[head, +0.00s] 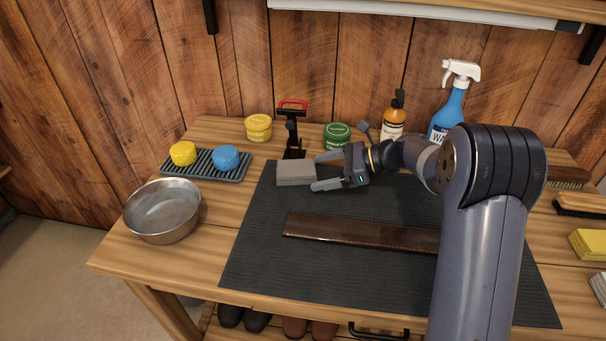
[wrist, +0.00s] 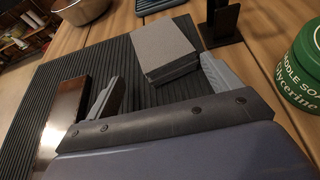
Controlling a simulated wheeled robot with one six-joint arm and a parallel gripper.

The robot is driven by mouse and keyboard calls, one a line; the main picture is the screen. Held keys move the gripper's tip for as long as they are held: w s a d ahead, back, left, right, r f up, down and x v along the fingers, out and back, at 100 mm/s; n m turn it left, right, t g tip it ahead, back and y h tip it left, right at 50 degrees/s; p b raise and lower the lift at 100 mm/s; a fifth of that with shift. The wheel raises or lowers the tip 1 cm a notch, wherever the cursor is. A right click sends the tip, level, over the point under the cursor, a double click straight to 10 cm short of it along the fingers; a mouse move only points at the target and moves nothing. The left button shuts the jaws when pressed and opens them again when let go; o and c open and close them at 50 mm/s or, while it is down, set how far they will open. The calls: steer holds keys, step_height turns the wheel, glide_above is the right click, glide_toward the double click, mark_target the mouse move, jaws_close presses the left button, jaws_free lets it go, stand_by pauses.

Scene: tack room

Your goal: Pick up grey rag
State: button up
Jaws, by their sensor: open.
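The grey rag (head: 296,172) is a folded, flat stack lying at the back left corner of the dark ribbed mat (head: 262,240). It also shows in the wrist view (wrist: 164,50), just beyond my fingers. My gripper (head: 320,172) is open and reaches toward the rag from the right, low over the mat. In the wrist view its two fingers (wrist: 160,88) stand apart, with the near edge of the rag close to the right finger. Whether a finger touches the rag, I cannot tell. Nothing is held.
A black stand with a red handle (head: 292,130) is right behind the rag. A green tin (head: 337,135) and a yellow tin (head: 258,128) stand at the back. A brown leather strap (head: 350,230) lies in front. A metal bowl (head: 163,212) and sponge tray (head: 207,165) are left.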

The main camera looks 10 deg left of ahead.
mark_target(308, 171)
steer(key=shift+s+a, duration=0.15)
steer(key=shift+a, duration=0.3)
steer(key=x, duration=0.4)
steer(key=shift+a+r, duration=0.25)
steer(key=c, duration=1)
steer(key=shift+r, duration=0.15)
